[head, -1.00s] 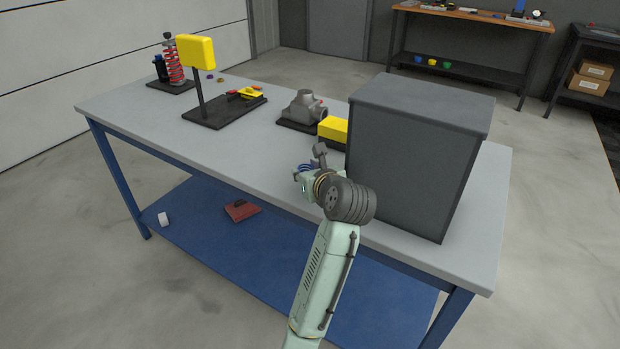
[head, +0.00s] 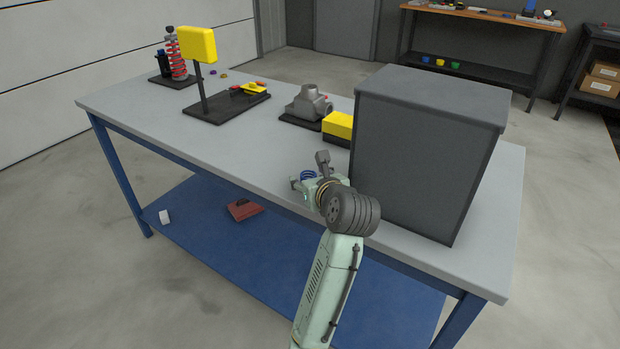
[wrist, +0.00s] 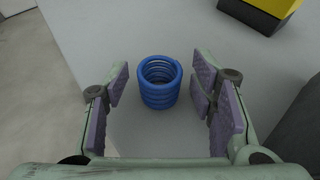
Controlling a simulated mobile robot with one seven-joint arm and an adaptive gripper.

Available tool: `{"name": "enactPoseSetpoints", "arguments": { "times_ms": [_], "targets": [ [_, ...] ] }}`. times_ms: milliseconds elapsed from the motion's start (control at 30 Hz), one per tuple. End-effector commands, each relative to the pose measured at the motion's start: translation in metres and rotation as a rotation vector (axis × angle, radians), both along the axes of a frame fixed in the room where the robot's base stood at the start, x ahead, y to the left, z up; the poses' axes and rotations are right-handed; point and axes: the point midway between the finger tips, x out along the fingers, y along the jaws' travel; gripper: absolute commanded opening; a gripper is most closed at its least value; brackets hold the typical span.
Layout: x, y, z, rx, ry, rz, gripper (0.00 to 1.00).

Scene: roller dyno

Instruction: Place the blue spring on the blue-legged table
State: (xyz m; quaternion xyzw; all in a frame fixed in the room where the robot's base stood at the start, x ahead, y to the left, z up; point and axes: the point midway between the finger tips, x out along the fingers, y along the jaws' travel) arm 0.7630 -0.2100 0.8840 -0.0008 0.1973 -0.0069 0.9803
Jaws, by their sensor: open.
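The blue spring (wrist: 160,82) stands upright on the grey top of the blue-legged table (head: 150,125). In the head view the spring (head: 307,175) is partly hidden by my gripper (head: 310,184). In the wrist view my gripper (wrist: 161,98) is open, with one finger pad to the left and one to the right of the spring. Clear gaps show between the spring and both pads. The spring sits at or a little beyond the fingertips.
A large grey box (head: 425,150) stands close right of my arm. A yellow block (head: 339,125) and a grey casting (head: 309,103) are behind the gripper. A yellow panel on a post (head: 198,45) and a red coil-over (head: 178,60) stand farther left. The tabletop's left front is clear.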

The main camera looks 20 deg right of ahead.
Motion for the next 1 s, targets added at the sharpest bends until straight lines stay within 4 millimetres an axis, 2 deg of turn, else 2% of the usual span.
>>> {"name": "enactPoseSetpoints", "arguments": {
  "times_ms": [233, 333, 700, 900, 1000],
  "targets": [
    [0.0, 0.0, 0.003, 0.0, -0.001, 0.0, 0.51],
    [-0.008, -0.001, 0.006, -0.001, -0.003, -0.002, 0.51],
    [-0.078, 0.0, 0.036, -0.003, -0.005, -0.004, 0.51],
    [-0.104, 0.001, 0.047, -0.002, -0.003, -0.002, 0.51],
    [-0.109, 0.001, 0.049, -0.001, -0.002, -0.001, 0.51]
  ]
}}
